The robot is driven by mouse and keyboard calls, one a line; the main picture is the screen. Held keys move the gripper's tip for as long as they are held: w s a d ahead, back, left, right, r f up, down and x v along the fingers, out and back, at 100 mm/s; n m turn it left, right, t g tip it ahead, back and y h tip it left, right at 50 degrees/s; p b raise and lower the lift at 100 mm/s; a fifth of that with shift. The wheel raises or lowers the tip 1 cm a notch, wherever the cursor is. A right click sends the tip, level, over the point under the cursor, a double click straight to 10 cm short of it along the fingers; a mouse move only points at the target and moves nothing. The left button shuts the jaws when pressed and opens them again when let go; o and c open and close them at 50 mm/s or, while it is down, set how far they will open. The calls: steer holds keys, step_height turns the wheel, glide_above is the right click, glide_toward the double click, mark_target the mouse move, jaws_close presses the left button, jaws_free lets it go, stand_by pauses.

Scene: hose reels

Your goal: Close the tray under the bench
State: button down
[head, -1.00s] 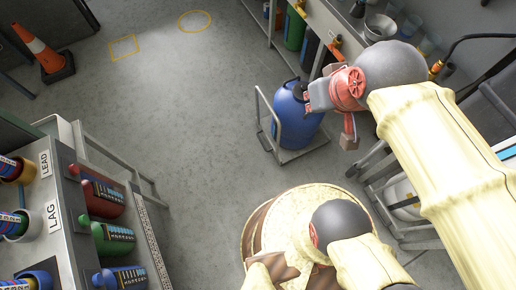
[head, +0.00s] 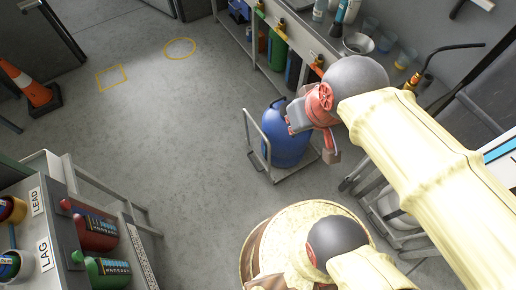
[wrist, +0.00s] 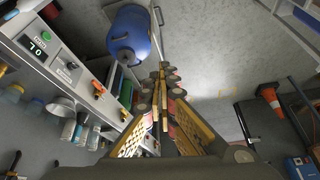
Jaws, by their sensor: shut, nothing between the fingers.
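The tray is a low grey platform (head: 300,167) with a raised rail handle on its left side. It sits pulled out in front of the bench (head: 308,38), with a blue drum (head: 283,148) standing on it. My gripper (wrist: 163,74) is shut and empty in the wrist view, with the drum (wrist: 128,32) and the rail (wrist: 158,15) beyond its fingertips. In the head view my red and grey wrist hangs over the right part of the drum and hides some of it and the tray. I cannot tell whether the fingers touch anything.
Green and dark bottles (head: 277,50) stand under the bench. A bowl (head: 357,44) and cups are on top. A shelf (head: 75,190) with bottles stands at the left. An orange cone (head: 28,88) is far left. The floor between shelf and tray is clear.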

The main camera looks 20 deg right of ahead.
steer(key=w+a+f+n+g+h+p, duration=0.1)
steer(key=w+a+f+n+g+p, duration=0.3)
steer(key=f, duration=0.8)
steer(key=w+f+n+h+p, duration=0.15)
steer(key=w+f+n, duration=0.45)
steer(key=f, duration=0.6)
steer(key=w+a+f+n+g+h+p, duration=0.15)
steer(key=w+f+n+p, duration=0.3)
steer(key=f, duration=0.75)
steer(key=w+a+f+n+t+y+b, duration=0.1)
steer(key=w+a+f+n, duration=0.15)
steer(key=w+n, duration=0.5)
steer(key=w+d+f+m+b, duration=0.1)
steer(key=d+f+b, duration=0.4)
steer(key=f, duration=0.5)
steer(key=shift+w+d+b, duration=0.35)
steer(key=shift+w+d, duration=0.1)
steer(key=shift+w, duration=0.35)
steer(key=shift+r, duration=0.1)
